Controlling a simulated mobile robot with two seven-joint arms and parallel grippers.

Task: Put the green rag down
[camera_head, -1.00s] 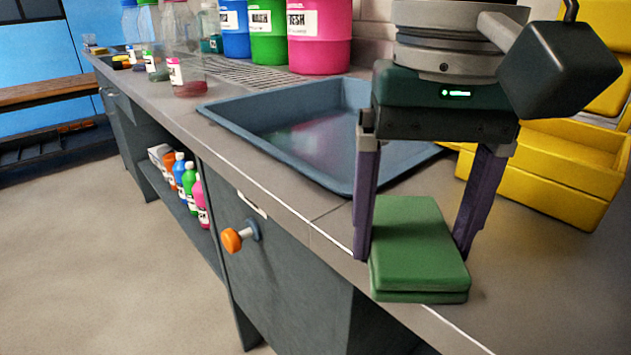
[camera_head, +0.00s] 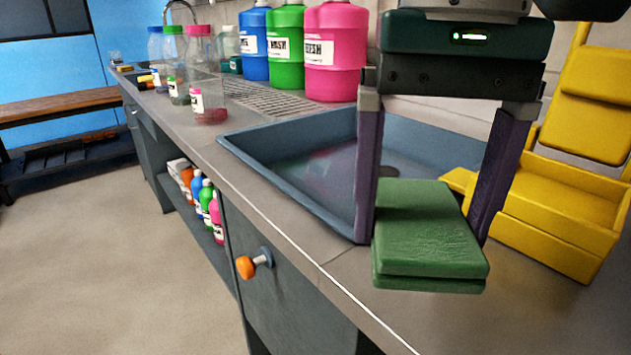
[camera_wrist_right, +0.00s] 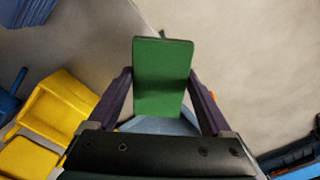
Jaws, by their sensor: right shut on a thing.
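The green rag (camera_head: 428,232) is a folded, two-layered pad in front of the blue sink basin in the head view. My right gripper (camera_head: 420,236) points down with one finger at each side of the rag, shut on it. In the right wrist view the rag (camera_wrist_right: 162,78) sits between the two fingers (camera_wrist_right: 164,82). Whether the rag touches the counter or hangs just above it I cannot tell. My left gripper is not in view.
The blue sink basin (camera_head: 290,140) is behind the rag. A yellow bin (camera_head: 560,215) stands close at right. Large blue, green and pink (camera_head: 335,50) jugs stand behind. The grey counter's front edge (camera_head: 330,280) is near. An orange knob (camera_head: 246,267) sticks out below.

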